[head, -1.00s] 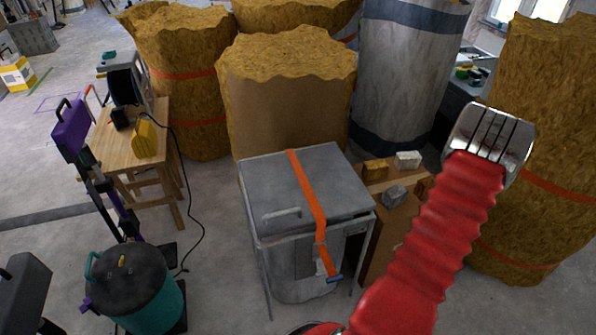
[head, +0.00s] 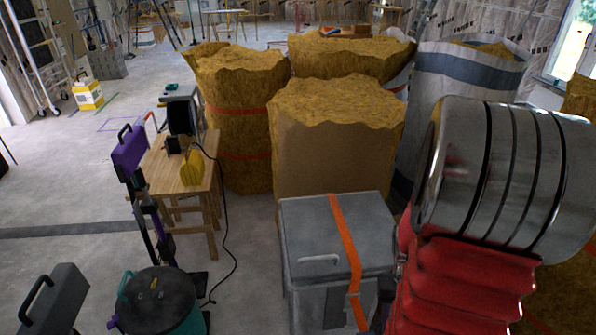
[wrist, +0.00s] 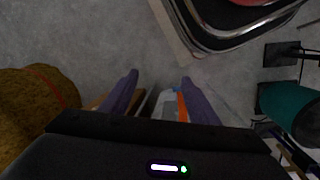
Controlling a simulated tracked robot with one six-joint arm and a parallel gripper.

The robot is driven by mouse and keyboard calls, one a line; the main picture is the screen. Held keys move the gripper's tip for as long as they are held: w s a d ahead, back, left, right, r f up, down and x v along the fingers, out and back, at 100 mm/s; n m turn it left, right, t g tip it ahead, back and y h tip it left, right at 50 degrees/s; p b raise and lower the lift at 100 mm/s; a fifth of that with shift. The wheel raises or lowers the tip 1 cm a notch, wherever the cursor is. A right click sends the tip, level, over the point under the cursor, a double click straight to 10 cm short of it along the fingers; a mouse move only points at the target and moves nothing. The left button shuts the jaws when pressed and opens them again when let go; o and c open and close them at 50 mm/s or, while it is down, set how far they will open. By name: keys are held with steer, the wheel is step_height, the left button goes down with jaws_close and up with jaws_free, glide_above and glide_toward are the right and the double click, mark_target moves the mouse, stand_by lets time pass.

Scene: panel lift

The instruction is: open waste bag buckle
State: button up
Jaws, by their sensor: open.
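A grey box-like waste container (head: 310,222) with a flat lid stands on the floor, right of centre in the head view. An orange strap (head: 345,240) runs across the lid and down its front. A small buckle piece (head: 353,294) shows on the strap at the front, cut close by the frame and my arm. My gripper (wrist: 160,76) shows in the wrist view with two purple fingers apart and nothing held. The orange strap (wrist: 183,107) and a grey surface show beyond the gap, near the right finger. The gripper is hidden in the head view.
Straw-coloured bales (head: 335,150) stand close behind the container. A wooden stool (head: 180,165) with a trailing black cable and a teal bin (head: 180,322) are on the left. Grey floor between them is clear. A red and black rounded object (wrist: 235,20) shows in the wrist view.

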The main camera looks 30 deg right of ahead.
steer(key=w+a+r+n+t, duration=0.2)
steer(key=w+a+r, duration=0.1)
steer(key=a+r, duration=0.5)
steer(key=w+a+r+n+t, duration=0.3)
steer(key=a+r, duration=0.6)
steer(key=a, duration=0.1)
steer(key=w+a+r+n+t, duration=0.2)
steer(key=w+a+r, duration=0.1)
steer(key=a+r, duration=0.5)
steer(key=shift+w+a+r+t, duration=0.3)
steer(key=shift+w+a, duration=0.05)
steer(key=shift+a, duration=0.4)
steer(key=c, duration=0.7)
steer(key=shift+c, duration=0.2)
steer(key=shift+d, duration=0.1)
